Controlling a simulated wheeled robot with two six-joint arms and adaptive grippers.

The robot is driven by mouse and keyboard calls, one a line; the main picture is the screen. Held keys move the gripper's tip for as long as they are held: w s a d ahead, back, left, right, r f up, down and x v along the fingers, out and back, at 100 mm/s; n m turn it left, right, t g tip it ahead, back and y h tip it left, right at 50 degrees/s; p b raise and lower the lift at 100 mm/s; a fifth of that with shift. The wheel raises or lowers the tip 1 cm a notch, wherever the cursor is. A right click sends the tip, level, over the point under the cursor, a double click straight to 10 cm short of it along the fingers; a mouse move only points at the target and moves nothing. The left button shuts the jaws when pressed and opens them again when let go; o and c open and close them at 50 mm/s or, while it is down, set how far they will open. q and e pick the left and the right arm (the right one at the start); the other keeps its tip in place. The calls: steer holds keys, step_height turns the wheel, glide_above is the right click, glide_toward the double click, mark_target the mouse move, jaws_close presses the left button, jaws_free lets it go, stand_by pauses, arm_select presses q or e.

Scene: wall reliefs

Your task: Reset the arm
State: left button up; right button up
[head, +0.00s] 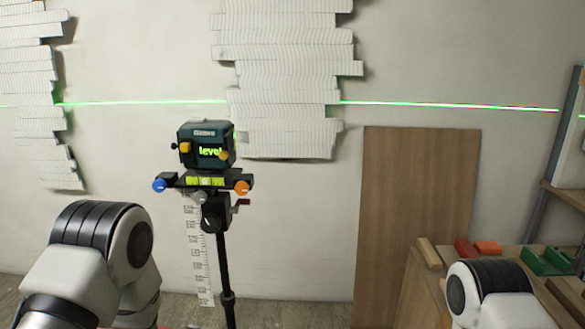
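My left arm (95,265) shows at the lower left, with a white and black joint raised in front of the wall. My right arm (495,295) shows at the lower right, lower in the picture. Neither gripper is in view; both lie outside the picture or are hidden behind my arm links.
A green laser line (450,106) crosses the wall. Ridged white relief panels (285,85) hang there. A brown board (415,210) leans at right. Red, orange and green blocks (545,262) lie on a wooden bench. Open floor shows left of the board.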

arm_select(q)
steer(key=s+f+n+g+p, duration=0.1)
steer(key=s+f+n+g, duration=0.2)
steer(key=s+n, duration=0.4)
steer(key=s+f+n+g+h+p, duration=0.1)
steer(key=s+f+n+g, duration=0.2)
steer(key=s+n, duration=0.4)
steer(key=s+f+n+g+p, duration=0.1)
steer(key=s+f+n+g, duration=0.2)
steer(key=s, duration=1.6)
steer(key=n+g, duration=0.2)
steer(key=n, duration=0.1)
steer(key=shift+d+f+n+h, duration=0.15)
steer(key=shift+d+n+h, duration=0.15)
steer(key=shift+n, duration=0.1)
arm_select(e)
step_height(320, 180, up, 4)
steer(key=shift+s+r, duration=0.1)
arm_select(q)
steer(key=shift+w, duration=0.1)
